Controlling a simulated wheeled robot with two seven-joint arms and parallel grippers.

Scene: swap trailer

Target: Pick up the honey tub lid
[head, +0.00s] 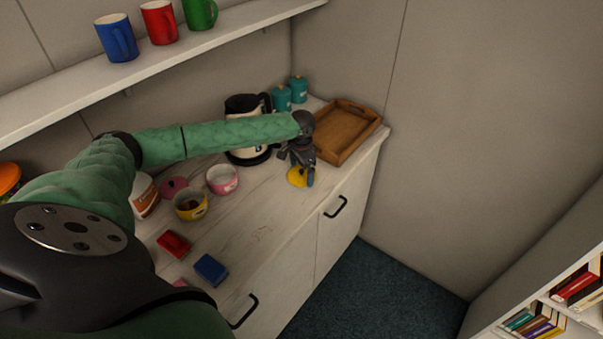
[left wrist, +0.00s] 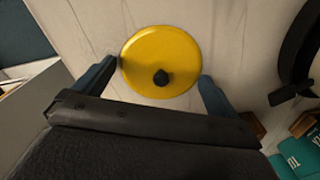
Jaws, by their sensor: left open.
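The honey tub lid is the round yellow lid (head: 296,178) with a small dark knob, lying on the counter near its front edge. In the left wrist view the yellow lid (left wrist: 158,50) lies between and just ahead of the fingertips. My left gripper (head: 302,170) is over the lid and hides part of it. The left wrist view shows the gripper (left wrist: 160,72) open and empty, one finger on each side of the lid; I cannot tell whether they touch it. A yellow tub (head: 190,205) stands open, left on the counter. My right gripper is out of view.
A kettle (head: 246,148) and teal canisters (head: 282,98) stand behind the gripper. A wooden tray (head: 345,130) is close on its right.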

